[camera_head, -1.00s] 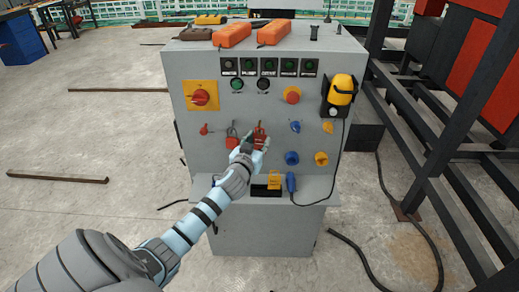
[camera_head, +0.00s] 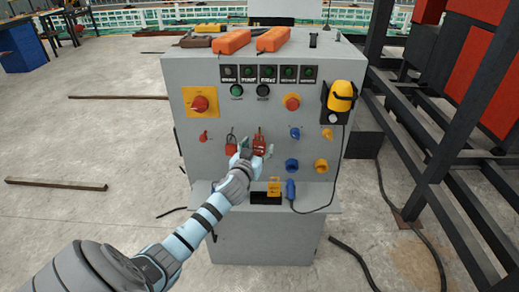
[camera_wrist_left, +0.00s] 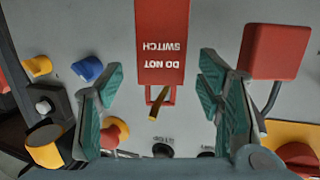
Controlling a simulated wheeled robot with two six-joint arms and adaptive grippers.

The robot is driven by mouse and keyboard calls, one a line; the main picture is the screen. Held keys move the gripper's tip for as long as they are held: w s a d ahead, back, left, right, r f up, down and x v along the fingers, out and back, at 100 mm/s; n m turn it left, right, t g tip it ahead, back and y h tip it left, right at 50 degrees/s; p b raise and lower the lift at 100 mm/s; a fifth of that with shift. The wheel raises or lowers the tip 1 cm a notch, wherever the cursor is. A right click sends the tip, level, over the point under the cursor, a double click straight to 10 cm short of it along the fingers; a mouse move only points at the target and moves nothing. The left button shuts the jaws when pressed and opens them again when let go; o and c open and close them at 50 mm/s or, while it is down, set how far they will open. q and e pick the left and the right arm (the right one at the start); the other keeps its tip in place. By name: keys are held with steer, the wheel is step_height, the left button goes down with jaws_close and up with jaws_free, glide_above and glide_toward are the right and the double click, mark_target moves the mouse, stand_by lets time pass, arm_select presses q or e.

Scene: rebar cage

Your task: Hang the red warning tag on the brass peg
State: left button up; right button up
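The red warning tag (camera_head: 259,142) is on the grey panel front, right of a red padlock. In the left wrist view, which is upside down, the tag (camera_wrist_left: 163,45) reads "DO NOT SWITCH". The brass peg (camera_wrist_left: 156,108) sticks out through the opening at the tag's end, so the tag appears to hang on it. My left gripper (camera_head: 256,153) is open just in front of the tag. Its spread fingers (camera_wrist_left: 161,66) stand on either side of the tag, apart from it. My right gripper is not in view.
The red padlock (camera_head: 231,146) hangs beside the tag. Blue and yellow knobs (camera_head: 292,165) are to the right, and a red rotary switch (camera_head: 200,103) is at upper left. A ledge below holds a yellow padlock (camera_head: 274,187) and a blue plug (camera_head: 291,190). Steel framing stands at right.

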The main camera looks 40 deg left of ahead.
arm_select(q)
steer(key=v, duration=1.2)
